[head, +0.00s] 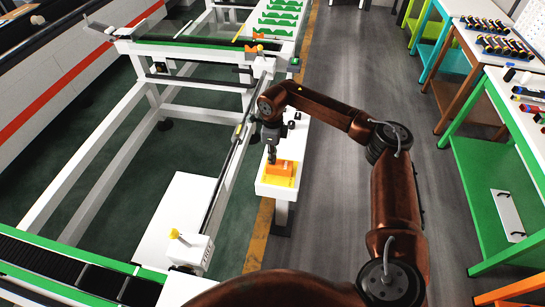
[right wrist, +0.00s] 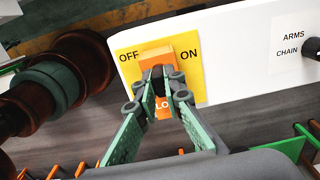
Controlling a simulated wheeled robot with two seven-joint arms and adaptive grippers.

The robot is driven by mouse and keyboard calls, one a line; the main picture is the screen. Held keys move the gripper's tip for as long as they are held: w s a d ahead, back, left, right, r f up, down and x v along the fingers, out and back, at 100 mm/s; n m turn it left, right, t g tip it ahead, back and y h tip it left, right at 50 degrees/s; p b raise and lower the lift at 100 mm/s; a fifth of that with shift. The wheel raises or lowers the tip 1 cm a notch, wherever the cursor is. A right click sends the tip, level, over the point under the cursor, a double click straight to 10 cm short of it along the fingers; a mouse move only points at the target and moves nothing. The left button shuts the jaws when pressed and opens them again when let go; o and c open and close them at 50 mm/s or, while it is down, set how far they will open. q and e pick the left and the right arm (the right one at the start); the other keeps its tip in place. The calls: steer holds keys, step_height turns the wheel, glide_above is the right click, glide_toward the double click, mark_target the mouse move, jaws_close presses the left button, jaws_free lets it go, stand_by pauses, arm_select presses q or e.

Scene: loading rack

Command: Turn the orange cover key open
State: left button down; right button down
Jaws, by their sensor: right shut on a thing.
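The orange cover key (head: 284,169) sits on a yellow plate (head: 272,181) at the end of a white panel. In the right wrist view the key (right wrist: 184,44) stands between the words OFF and ON on the yellow plate (right wrist: 128,42). My right gripper (head: 271,159) points down at the key. In the right wrist view its fingertips (right wrist: 161,80) are closed together on the key. The fingers hide part of the key and of the lettering below it. My left gripper is not in view.
A dark knob (right wrist: 312,47) labelled ARMS CHAIN is on the white panel (right wrist: 235,60). A white-framed rack (head: 150,95) stands at left. A white box with a yellow knob (head: 176,234) is at lower left. Workbenches (head: 468,150) stand at right, with clear floor (head: 335,60) between.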

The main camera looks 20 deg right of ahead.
steer(key=c, duration=2)
jaws_free()
step_height(320, 180, up, 12)
